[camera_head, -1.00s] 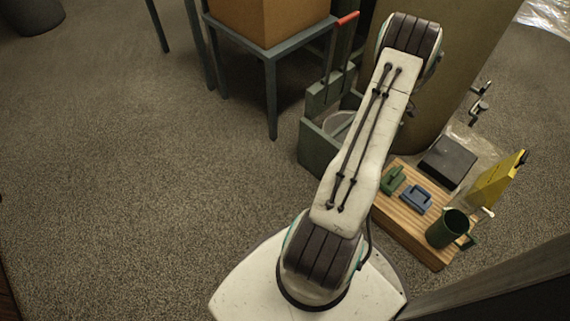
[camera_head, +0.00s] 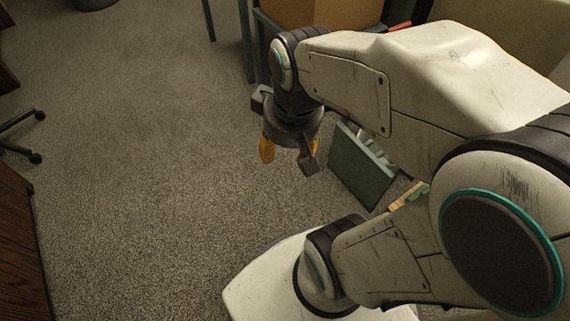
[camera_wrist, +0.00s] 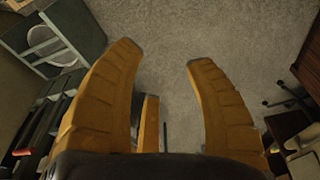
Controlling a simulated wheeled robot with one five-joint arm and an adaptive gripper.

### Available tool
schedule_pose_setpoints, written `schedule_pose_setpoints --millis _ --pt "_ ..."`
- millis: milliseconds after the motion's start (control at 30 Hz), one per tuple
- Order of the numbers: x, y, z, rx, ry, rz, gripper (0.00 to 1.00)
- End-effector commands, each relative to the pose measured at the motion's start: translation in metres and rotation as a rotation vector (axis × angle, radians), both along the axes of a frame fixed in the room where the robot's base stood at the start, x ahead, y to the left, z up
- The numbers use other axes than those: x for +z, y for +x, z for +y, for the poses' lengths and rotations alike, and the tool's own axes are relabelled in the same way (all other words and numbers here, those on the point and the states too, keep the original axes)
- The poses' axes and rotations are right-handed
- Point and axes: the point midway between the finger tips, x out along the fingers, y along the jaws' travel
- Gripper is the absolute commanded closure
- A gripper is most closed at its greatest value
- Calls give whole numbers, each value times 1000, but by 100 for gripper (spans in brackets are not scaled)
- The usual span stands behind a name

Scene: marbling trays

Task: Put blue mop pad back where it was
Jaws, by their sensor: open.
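My gripper (camera_head: 286,150) hangs over bare carpet, left of a green bin, in the head view. Its yellow fingers are spread apart and empty in the wrist view (camera_wrist: 163,54). The blue mop pad is not visible in either current view; my arm covers most of the wooden board (camera_head: 401,204) where a blue block-like piece showed earlier. A small corner of that board shows beside my arm, with a bit of a green piece (camera_head: 417,190) on it.
The green bin (camera_head: 358,168) stands right of my gripper, and shows at the upper left in the wrist view (camera_wrist: 85,25). A table with a cardboard box (camera_head: 300,12) is behind. A dark wooden cabinet (camera_head: 20,240) and chair base (camera_head: 20,135) are at left. Carpet between is clear.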

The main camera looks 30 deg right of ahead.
Motion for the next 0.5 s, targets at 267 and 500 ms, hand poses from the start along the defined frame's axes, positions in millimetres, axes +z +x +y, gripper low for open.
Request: schedule_pose_setpoints --millis 267,500 --pt "-4 -34 22 -4 21 -5 51" --pt "-5 -36 23 -6 24 -3 51"
